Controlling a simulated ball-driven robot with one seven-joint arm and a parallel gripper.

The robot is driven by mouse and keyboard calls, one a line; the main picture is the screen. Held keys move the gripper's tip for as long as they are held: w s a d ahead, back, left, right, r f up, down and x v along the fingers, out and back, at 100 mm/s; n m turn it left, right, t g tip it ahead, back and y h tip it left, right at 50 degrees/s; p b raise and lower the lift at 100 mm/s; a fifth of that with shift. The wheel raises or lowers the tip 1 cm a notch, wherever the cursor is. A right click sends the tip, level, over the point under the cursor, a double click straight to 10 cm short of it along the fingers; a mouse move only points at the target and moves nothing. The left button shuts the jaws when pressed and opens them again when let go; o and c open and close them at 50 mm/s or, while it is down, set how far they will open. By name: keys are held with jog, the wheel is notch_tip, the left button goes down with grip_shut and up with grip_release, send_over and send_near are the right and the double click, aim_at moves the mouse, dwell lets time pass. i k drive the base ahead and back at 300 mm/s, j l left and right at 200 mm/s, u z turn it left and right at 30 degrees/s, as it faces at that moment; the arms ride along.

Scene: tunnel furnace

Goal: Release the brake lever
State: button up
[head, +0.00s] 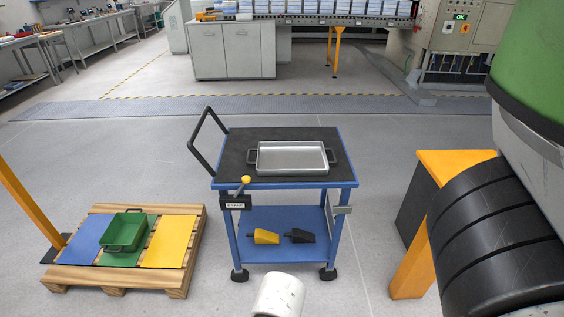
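The brake lever (241,187) is a short dark rod with a yellow ball knob. It sits at the front left corner of a blue cart (300,184), above a black box with a white label (235,202). The lever tilts up and to the right, with its knob near the cart's top edge. Nothing touches the lever. My gripper is not in view. A white rounded piece shows at the bottom centre, in front of the cart; I cannot tell its state as part of any gripper.
The black push handle (200,150) leans left. A pallet (180,265) with a green bin (124,232) stands left. An orange-topped stand (445,163) is right.

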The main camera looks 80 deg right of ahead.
aim_at(246, 179)
jog(key=z, duration=1.2)
jog(key=i+j+z, duration=0.1)
jog(key=i, duration=0.15)
